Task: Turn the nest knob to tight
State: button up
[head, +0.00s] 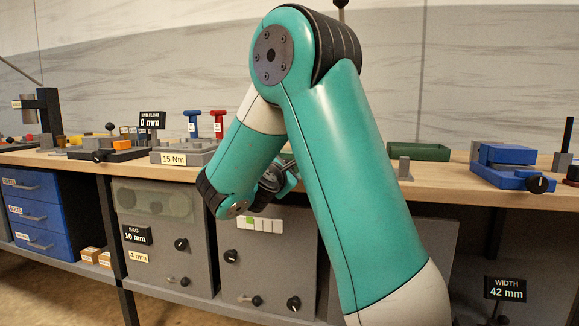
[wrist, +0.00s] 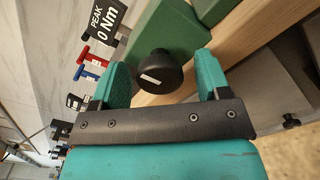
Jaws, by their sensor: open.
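A round black knob (wrist: 158,76) with a white mark sits on the front of a green block (wrist: 160,32) in the wrist view. No label naming it as the nest knob can be read. My gripper (wrist: 164,62) is open, with one teal finger on each side of the knob and a gap on both sides. I cannot tell how deep the fingers reach around it. In the head view my gripper (head: 278,178) is mostly hidden behind my arm at the bench edge, and the knob is hidden there.
A "PEAK 0 Nm" sign (wrist: 103,22) stands by the green block. Blue (head: 193,122) and red (head: 218,122) T-handles stand on the bench behind a "15 Nm" label (head: 173,159). A blue vise-like device (head: 505,160) is at right. Grey cabinets (head: 165,225) with knobs are below.

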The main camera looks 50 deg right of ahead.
jog(key=shift+c, duration=0.5)
jog(key=c, duration=0.8)
jog(key=shift+c, duration=0.2)
